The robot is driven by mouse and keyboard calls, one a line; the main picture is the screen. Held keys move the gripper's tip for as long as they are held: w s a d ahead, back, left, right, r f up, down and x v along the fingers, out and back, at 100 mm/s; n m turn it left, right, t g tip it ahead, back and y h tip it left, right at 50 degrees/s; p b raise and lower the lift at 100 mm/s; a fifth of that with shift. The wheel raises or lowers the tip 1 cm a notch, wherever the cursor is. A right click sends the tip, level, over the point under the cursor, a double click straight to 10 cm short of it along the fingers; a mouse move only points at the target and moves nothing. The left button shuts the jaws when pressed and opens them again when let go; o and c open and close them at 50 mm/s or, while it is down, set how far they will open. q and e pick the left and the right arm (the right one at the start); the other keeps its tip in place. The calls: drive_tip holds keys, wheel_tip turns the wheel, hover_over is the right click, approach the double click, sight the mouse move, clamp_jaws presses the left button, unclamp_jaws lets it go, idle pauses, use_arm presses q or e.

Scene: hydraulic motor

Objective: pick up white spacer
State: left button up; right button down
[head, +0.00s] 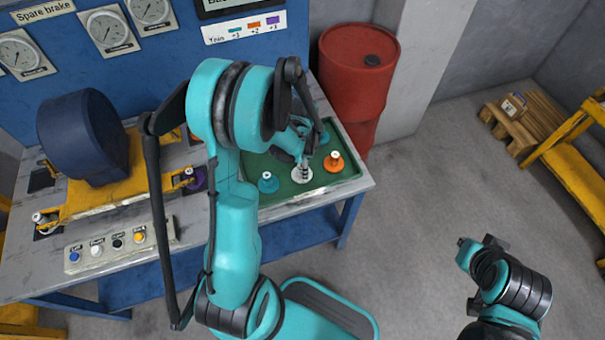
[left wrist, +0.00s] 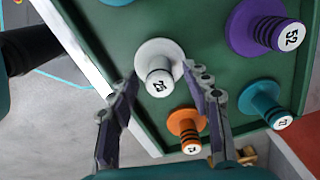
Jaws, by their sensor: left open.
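The white spacer (head: 302,175) stands on the green tray (head: 334,185) at the right end of the workbench. In the left wrist view the white spacer (left wrist: 158,62) shows its wide flange and a stem end with a black number. My left gripper (head: 304,160) is over it in the head view, partly hidden by my arm. In the left wrist view my left gripper (left wrist: 163,78) is open, with one finger either side of the stem end. I cannot tell whether the fingers touch it.
An orange spacer (head: 334,162) and a teal spacer (head: 268,182) stand close by on the tray. A purple spacer (left wrist: 268,30) is also near. A button panel (head: 120,243) lies at the bench front. A red barrel (head: 357,75) stands behind the bench.

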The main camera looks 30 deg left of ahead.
use_arm(q)
drive_tip(key=shift+f, duration=0.85)
drive_tip(key=shift+r, duration=0.1)
drive_tip(key=shift+c, duration=0.7)
clamp_jaws()
wheel_tip(320, 180, up, 4)
drive_tip(key=shift+r+p, duration=0.1)
drive_tip(key=shift+p, duration=0.95)
drive_tip(key=d+r+p, duration=0.3)
drive_tip(key=d+r, duration=0.3)
drive_tip(key=d, duration=0.5)
drive_tip(key=shift+d+r+p, duration=0.3)
drive_tip(key=shift+r+p, duration=0.1)
